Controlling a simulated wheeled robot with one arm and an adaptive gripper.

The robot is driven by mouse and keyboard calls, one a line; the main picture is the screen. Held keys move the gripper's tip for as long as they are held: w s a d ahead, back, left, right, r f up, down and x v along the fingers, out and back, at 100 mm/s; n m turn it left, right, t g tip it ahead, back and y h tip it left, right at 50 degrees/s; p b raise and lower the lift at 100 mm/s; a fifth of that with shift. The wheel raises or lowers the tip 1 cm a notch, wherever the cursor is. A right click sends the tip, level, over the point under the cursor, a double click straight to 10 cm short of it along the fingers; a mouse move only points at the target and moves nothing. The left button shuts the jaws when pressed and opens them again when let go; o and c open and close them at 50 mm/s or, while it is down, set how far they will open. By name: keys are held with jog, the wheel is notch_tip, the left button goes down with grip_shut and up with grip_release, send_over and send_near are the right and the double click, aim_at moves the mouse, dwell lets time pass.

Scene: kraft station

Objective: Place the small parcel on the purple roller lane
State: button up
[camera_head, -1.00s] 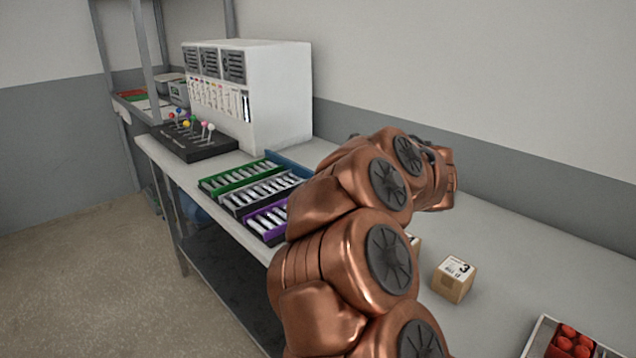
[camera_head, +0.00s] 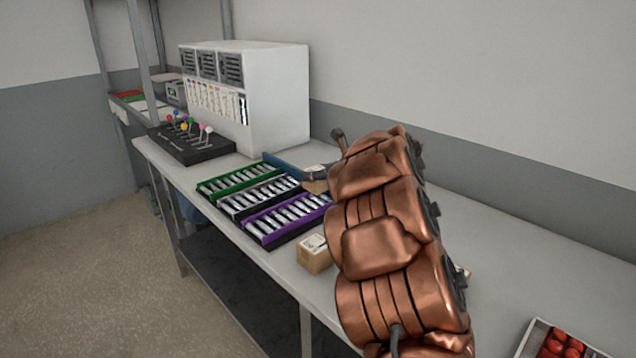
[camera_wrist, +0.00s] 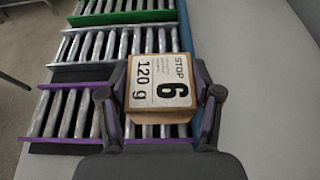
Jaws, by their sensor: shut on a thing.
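My gripper (camera_wrist: 160,98) is shut on a small cardboard parcel (camera_wrist: 158,70) with a white label reading "STOP 6, 120 g". In the head view the parcel (camera_head: 317,187) shows partly, beyond my arm near the right ends of the lanes. The purple roller lane (camera_head: 296,226) is the nearest of three side-by-side lanes. In the wrist view the purple lane (camera_wrist: 65,141) runs under and left of the gripper.
Another box (camera_head: 313,259) stands in front of the purple lane. A tray of red items (camera_head: 530,337) is at lower right. A lever panel (camera_head: 190,150) stands farther left.

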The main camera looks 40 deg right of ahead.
aim_at(325, 183)
jog(key=shift+f, duration=1.7)
jog(key=shift+f, duration=0.15)
jog(key=o, duration=1.2)
jog(key=shift+s+r, duration=0.2)
jog(key=shift+r, duration=0.05)
jog(key=b+v, duration=0.1)
jog(key=v, duration=1)
jog(key=shift+s+r, duration=0.15)
jog(key=shift+s, duration=0.15)
